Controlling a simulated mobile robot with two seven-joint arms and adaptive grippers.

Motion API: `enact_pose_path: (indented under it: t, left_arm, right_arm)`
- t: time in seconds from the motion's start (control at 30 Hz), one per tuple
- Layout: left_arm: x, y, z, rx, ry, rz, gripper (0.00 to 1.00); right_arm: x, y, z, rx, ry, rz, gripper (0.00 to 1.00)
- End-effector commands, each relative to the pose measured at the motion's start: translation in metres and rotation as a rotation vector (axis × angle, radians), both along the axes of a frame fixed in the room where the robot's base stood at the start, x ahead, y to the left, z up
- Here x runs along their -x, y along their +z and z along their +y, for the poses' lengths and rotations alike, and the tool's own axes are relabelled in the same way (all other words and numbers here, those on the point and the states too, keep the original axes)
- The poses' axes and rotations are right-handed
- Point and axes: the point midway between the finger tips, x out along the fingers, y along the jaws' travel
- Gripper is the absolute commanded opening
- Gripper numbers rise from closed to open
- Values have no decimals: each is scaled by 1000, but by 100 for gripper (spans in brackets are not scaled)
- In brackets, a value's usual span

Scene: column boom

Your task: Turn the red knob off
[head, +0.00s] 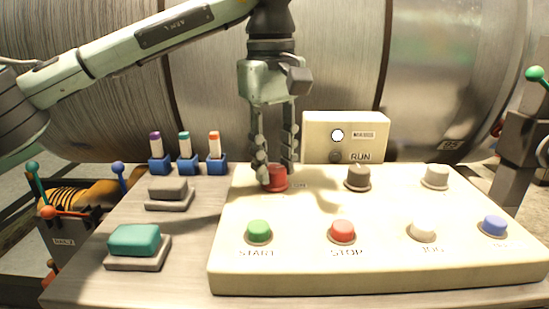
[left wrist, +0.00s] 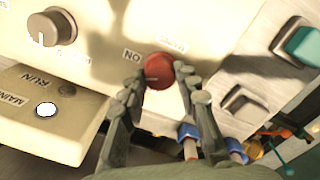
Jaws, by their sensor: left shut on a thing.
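The red knob (head: 277,178) stands at the back left of the cream control panel (head: 390,281). In the left wrist view the red knob (left wrist: 159,71) shows a white pointer line at its lower side, with an "ON" label beside it. My left gripper (head: 275,172) points down over the knob, with its fingers on either side of it and shut on it. In the left wrist view the fingertips (left wrist: 160,76) flank the knob. One finger hides part of the knob in the head view. My right gripper is not in view.
The panel also holds START (head: 259,231), STOP (head: 342,231), white and blue (head: 494,225) buttons, and grey knobs (head: 358,176). A RUN box (head: 344,130) with a lit white lamp stands just behind. Left are a teal button (head: 134,239), a grey switch (head: 168,189) and three blue holders (head: 188,165).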

Motion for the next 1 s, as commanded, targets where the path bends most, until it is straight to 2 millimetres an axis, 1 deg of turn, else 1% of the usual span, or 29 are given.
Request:
enact_pose_path:
  t: [0.57,1.0]
  left_arm:
    - [0,1,0,0,548,-3,2]
    - [0,0,0,-1,931,-2,2]
  right_arm:
    - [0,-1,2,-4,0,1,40]
    - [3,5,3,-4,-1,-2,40]
